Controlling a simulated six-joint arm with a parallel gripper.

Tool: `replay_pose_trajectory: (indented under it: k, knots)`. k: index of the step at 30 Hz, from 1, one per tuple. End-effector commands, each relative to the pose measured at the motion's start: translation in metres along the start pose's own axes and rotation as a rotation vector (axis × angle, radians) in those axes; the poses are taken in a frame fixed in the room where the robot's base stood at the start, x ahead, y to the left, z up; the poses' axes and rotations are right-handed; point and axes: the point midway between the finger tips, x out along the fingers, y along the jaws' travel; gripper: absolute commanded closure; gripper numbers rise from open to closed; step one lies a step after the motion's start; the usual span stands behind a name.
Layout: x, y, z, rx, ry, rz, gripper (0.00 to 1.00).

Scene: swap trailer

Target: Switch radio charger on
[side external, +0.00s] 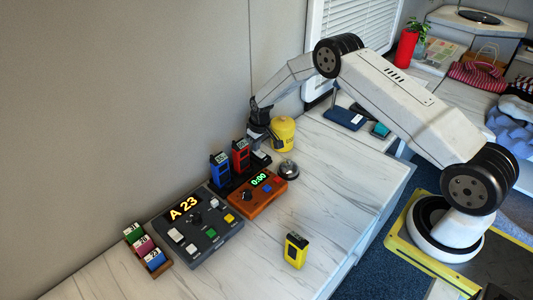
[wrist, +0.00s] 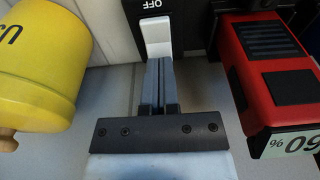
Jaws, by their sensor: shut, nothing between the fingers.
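The radio charger (side external: 234,188) is a black base against the wall side of the counter, holding a blue radio (side external: 220,169) and a red radio (side external: 240,155). The red radio (wrist: 275,65) is at the right in the wrist view. A white switch lever (wrist: 156,32) stands on a black panel (wrist: 188,27) marked OFF, at the top middle of the wrist view. My gripper (wrist: 159,66) is shut and empty, its fingertips right at the lever's lower end; I cannot tell whether they touch. In the side view my gripper (side external: 262,152) is at the charger's right end.
A yellow canister (side external: 283,134), also at left in the wrist view (wrist: 40,60), stands close beside my gripper. A silver bell (side external: 288,169), an orange timer box (side external: 258,194) and a grey console (side external: 197,228) are nearby. A yellow radio (side external: 296,250) stands on the open front counter.

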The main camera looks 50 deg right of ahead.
Motion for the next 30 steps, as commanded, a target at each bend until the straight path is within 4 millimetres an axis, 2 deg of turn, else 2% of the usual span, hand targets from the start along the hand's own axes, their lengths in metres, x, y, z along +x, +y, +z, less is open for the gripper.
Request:
replay_pose_trajectory:
  k: [20, 30]
  knots:
    - [0.0072, 0.0000, 0.0013, 0.000, 0.000, 0.000, 1.00]
    - [-0.0016, 0.0000, -0.0003, 0.000, 0.000, 0.000, 1.00]
